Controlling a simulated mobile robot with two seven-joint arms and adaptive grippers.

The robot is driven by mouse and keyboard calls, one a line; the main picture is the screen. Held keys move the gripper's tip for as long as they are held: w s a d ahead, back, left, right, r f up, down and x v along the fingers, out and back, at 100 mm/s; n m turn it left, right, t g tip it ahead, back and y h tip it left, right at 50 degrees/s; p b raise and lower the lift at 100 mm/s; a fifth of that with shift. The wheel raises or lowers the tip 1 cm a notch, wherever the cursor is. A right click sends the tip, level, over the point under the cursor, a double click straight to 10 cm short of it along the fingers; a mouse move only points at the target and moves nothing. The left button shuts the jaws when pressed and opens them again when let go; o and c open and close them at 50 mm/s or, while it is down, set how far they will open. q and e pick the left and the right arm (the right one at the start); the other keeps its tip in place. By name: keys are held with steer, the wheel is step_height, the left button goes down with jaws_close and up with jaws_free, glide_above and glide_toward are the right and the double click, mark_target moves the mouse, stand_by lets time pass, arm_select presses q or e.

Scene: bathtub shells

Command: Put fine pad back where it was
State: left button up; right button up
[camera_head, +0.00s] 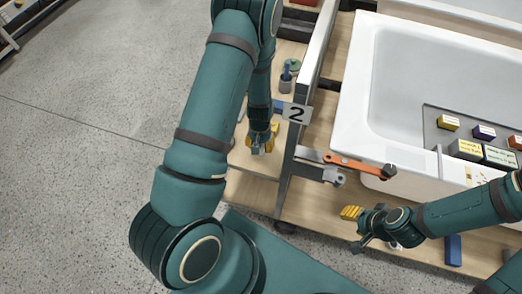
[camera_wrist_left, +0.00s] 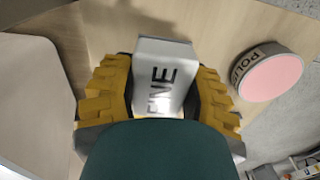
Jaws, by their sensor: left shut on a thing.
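The fine pad (camera_wrist_left: 163,62), a pale grey-white block lettered FINE, is between the yellow ridged fingers of my left gripper (camera_wrist_left: 165,92) in the left wrist view. The gripper is shut on it. In the head view my left gripper (camera_head: 262,143) is over the wooden shelf left of the number 2 plate, and the pad is mostly hidden there. A pale wooden surface lies behind the pad; I cannot tell if the pad touches it. My right gripper (camera_head: 356,218) is over the board in front of the tub; its finger opening is unclear.
A round pink-topped pad marked POLISH (camera_wrist_left: 270,78) lies right of the held pad. The number 2 plate (camera_head: 294,113) and metal rail stand beside the left arm. An orange tool (camera_head: 345,161) lies by the white tub (camera_head: 352,110). A grey tray (camera_head: 432,130) holds several small blocks.

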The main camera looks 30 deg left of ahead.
arm_select(q)
steer(key=shift+f+b, duration=0.35)
steer(key=shift+f, duration=1.95)
steer(key=shift+r, duration=0.1)
steer(key=shift+f, duration=0.25)
steer(key=o, duration=1.2)
steer(key=shift+r, duration=0.1)
